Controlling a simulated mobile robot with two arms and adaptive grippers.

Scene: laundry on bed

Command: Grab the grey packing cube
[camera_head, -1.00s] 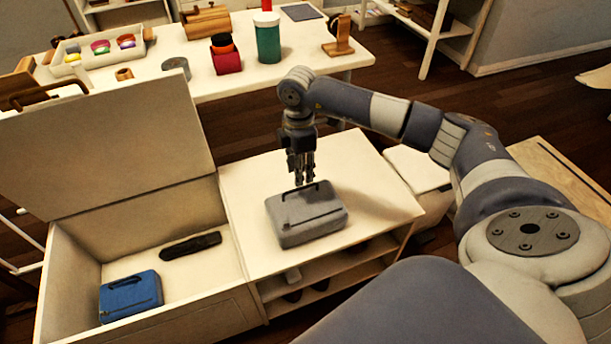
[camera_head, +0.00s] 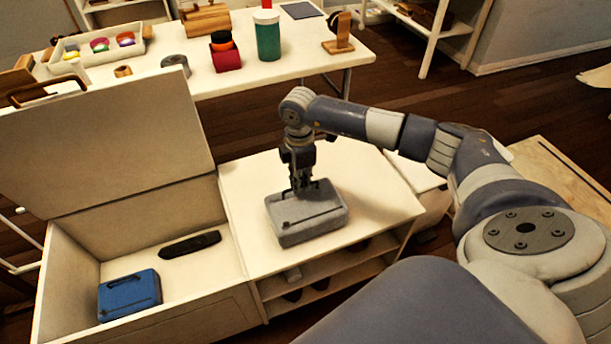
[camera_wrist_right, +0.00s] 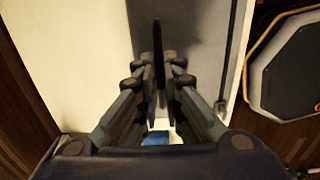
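The grey packing cube (camera_head: 312,222) lies flat on the white top of a low shelf unit in the head view, with a thin dark handle on its upper side. My right gripper (camera_head: 302,187) points straight down at that handle. In the right wrist view, the grey cube (camera_wrist_right: 200,28) lies below the fingers. The dark handle (camera_wrist_right: 158,50) stands between the two fingertips of my right gripper (camera_wrist_right: 158,68). The fingers are a narrow distance apart, and slim gaps seem to show beside the handle. My left gripper is not in view.
An open white chest (camera_head: 82,262) stands left of the shelf unit, with a blue packing cube (camera_head: 128,295) and a dark object (camera_head: 190,244) inside. A white table (camera_head: 205,90) with several items stands behind. The shelf top (camera_head: 375,185) is free right of the cube.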

